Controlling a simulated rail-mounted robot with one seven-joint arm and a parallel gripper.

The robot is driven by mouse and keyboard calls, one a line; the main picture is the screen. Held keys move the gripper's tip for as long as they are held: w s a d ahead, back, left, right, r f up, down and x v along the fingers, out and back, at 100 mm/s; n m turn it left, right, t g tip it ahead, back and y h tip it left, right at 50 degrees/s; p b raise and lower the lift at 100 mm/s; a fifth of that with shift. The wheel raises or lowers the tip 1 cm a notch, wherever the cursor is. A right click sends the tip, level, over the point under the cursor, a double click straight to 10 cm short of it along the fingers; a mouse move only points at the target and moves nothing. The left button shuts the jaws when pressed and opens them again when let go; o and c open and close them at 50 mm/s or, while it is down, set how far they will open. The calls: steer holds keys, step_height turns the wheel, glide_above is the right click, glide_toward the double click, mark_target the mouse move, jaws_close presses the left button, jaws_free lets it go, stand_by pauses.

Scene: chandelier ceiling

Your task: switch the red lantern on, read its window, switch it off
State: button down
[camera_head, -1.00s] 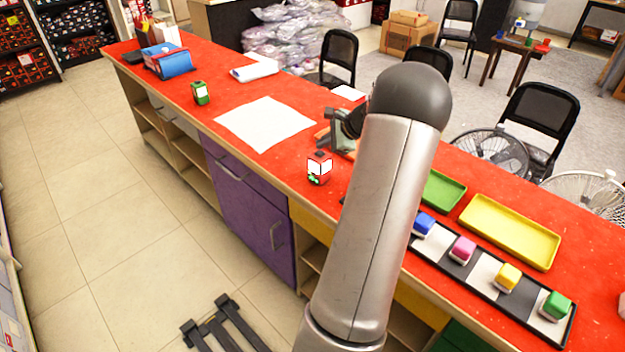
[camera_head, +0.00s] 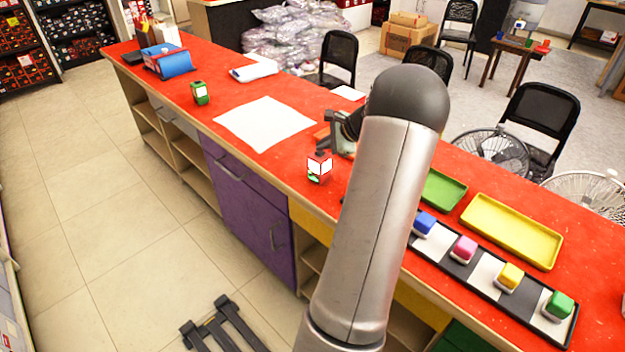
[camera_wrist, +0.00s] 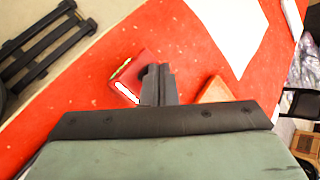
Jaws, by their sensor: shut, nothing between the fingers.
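The red lantern (camera_head: 319,168) is a small box on the red counter near its front edge, with bright white panels, a dark spot on top and a small green mark low on its left face. In the wrist view the lantern (camera_wrist: 130,72) shows its dark red top and a white strip on one side; I cannot read any sign there. My gripper (camera_wrist: 160,84) is shut and empty, its fingertips right beside the lantern and overlapping its edge in view; contact cannot be told. In the head view my arm partly hides the gripper (camera_head: 340,138), just behind the lantern.
An orange-brown block (camera_wrist: 215,91) lies on the other side of my fingers. A white sheet (camera_head: 264,123) and a green lantern-like box (camera_head: 200,93) are farther left. To the right are a green tray (camera_head: 443,190), a yellow tray (camera_head: 512,231) and a rack of coloured blocks (camera_head: 458,262).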

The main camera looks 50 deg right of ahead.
mark_target(324, 153)
steer(key=shift+f, duration=0.2)
steer(key=shift+r, duration=0.1)
steer(key=shift+r+p, duration=0.35)
steer(key=shift+r, duration=0.3)
step_height(324, 153, up, 6)
steer(key=p, duration=0.3)
steer(key=shift+p, duration=0.4)
stand_by(0.4)
